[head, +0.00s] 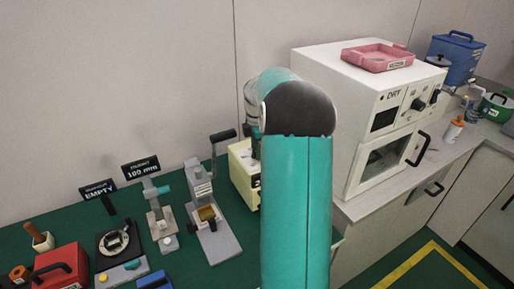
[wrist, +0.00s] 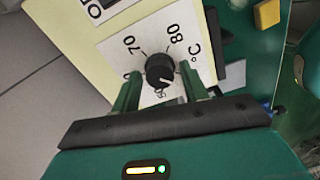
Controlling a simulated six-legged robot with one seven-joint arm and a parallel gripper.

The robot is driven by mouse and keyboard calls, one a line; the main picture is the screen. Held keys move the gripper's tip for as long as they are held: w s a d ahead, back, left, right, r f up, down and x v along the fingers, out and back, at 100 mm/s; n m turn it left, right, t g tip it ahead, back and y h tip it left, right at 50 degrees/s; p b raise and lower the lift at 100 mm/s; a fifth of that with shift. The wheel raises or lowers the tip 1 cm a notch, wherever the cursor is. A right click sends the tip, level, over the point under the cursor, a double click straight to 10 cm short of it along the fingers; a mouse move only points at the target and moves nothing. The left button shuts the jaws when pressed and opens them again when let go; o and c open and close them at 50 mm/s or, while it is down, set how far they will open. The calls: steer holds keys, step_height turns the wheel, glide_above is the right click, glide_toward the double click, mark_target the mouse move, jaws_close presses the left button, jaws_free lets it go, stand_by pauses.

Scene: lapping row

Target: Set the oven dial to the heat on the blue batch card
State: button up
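In the wrist view a black round dial knob (wrist: 160,70) sits on a white scale plate marked °C, with 70 and 80 readable and other numbers partly hidden. A light mark on the knob seems to point to the lower right. The plate is on a pale yellow unit (head: 243,175), which is partly hidden behind my arm in the head view. My gripper (wrist: 161,88) is open, with one green finger on each side of the knob; I cannot tell whether they touch it. A white oven labelled DRY (head: 370,85) has its own black knob (head: 419,104). I see no readable blue batch card.
A pink tray (head: 378,56) lies on the white oven. A lever press (head: 207,215), a smaller stand (head: 160,215), a red box (head: 62,268) and black signs reading EMPTY (head: 98,194) and 100 mm (head: 141,169) stand on the green bench. A blue container (head: 455,58) stands far right.

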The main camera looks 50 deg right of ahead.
steer(key=c, duration=0.7)
steer(key=shift+m, duration=0.3)
steer(key=m, duration=1.2)
steer(key=shift+r+m, duration=0.1)
steer(key=shift+m, duration=0.2)
steer(key=m, duration=0.3)
steer(key=shift+m, duration=0.3)
steer(key=m, duration=0.3)
steer(key=shift+m, duration=0.3)
steer(key=m, duration=0.6)
steer(key=shift+m, duration=0.3)
